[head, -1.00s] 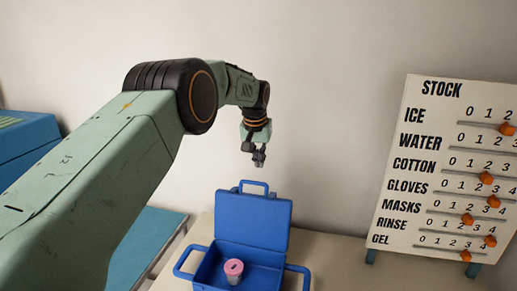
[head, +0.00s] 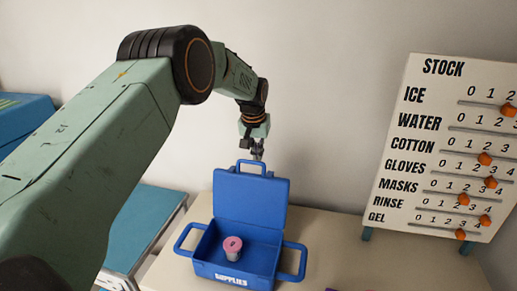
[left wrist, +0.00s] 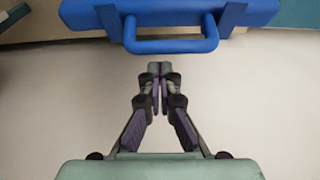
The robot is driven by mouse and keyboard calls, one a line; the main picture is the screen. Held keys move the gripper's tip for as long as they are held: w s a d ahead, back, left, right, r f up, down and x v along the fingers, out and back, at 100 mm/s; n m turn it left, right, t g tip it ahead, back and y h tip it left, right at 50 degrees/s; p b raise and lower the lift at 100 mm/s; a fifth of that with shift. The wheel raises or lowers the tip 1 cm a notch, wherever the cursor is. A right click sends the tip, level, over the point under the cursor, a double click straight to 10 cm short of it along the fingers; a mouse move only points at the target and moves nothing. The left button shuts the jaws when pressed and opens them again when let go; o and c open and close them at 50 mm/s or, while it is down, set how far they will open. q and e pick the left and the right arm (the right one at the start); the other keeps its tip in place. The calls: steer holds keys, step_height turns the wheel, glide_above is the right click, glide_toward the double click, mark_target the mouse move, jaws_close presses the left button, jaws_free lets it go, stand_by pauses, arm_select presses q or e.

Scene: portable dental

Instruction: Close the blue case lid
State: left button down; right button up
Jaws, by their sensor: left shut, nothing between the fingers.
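The blue case (head: 232,276) stands on the table with its lid (head: 251,202) raised upright at the back. A handle (head: 252,166) sits on the lid's top edge. A small jar with a pink top (head: 232,247) stands inside the case. My left gripper (head: 257,154) is shut and empty, just behind the lid's top edge and handle, partly hidden by them. In the left wrist view, the closed fingertips (left wrist: 158,66) point at the lid's handle (left wrist: 170,46), with a small gap showing. My right gripper is not in view.
A white stock board (head: 440,150) with orange sliders stands at the right. A blue-topped surface (head: 150,225) and a blue box (head: 25,118) are at the left. Bare table (head: 335,245) lies right of the case. A pale wall is behind.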

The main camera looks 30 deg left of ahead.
arm_select(q)
steer(key=shift+s+r, duration=0.1)
steer(key=shift+s, duration=0.4)
